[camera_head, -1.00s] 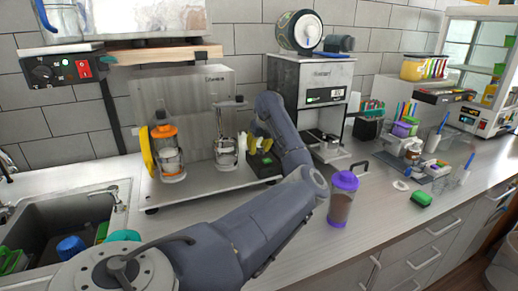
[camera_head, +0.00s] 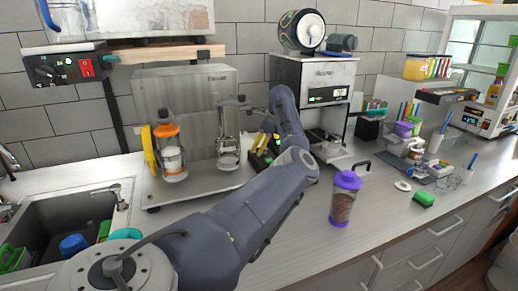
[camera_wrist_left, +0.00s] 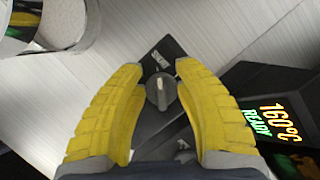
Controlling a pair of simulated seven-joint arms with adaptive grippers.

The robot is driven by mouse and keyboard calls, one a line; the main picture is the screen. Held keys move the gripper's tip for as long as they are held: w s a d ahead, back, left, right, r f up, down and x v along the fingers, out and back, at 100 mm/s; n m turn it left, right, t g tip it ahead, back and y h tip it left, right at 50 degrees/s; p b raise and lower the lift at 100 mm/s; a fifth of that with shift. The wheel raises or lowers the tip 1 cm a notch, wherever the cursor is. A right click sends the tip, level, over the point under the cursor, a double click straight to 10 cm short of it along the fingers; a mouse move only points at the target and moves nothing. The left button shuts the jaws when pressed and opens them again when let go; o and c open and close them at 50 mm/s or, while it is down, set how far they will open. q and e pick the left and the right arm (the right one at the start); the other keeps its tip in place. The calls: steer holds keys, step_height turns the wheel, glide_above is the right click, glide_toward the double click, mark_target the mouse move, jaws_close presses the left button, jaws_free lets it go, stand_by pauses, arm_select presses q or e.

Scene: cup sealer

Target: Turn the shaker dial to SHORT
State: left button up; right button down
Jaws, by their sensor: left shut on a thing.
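The shaker dial (camera_wrist_left: 158,92) is a small dark grey knob on a black panel (camera_wrist_left: 168,52) in the left wrist view. Its pale mark points up toward small white lettering too small to read surely. My left gripper (camera_wrist_left: 158,78) has its yellow fingers on either side of the knob, shut on it. In the head view the left gripper (camera_head: 264,143) is at the black panel, right of the metal shaker machine (camera_head: 185,95). My forearm hides part of the panel there. My right gripper is in neither view.
The sealing machine (camera_head: 312,80) stands just right of my wrist. A purple-lidded shaker cup (camera_head: 344,200) stands on the counter right of my arm. A sink (camera_head: 45,225) is at left.

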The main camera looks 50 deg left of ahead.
arm_select(q)
steer(key=shift+d+f+n, duration=0.1)
steer(key=shift+f+n, duration=0.1)
steer(key=shift+n, duration=0.4)
steer(key=shift+h, duration=0.3)
steer(key=o, duration=1.2)
steer(key=shift+r, duration=0.1)
steer(key=shift+w+d+r, duration=0.15)
steer(key=shift+r, duration=0.35)
steer(key=w+d, duration=0.8)
steer(key=shift+d, duration=0.4)
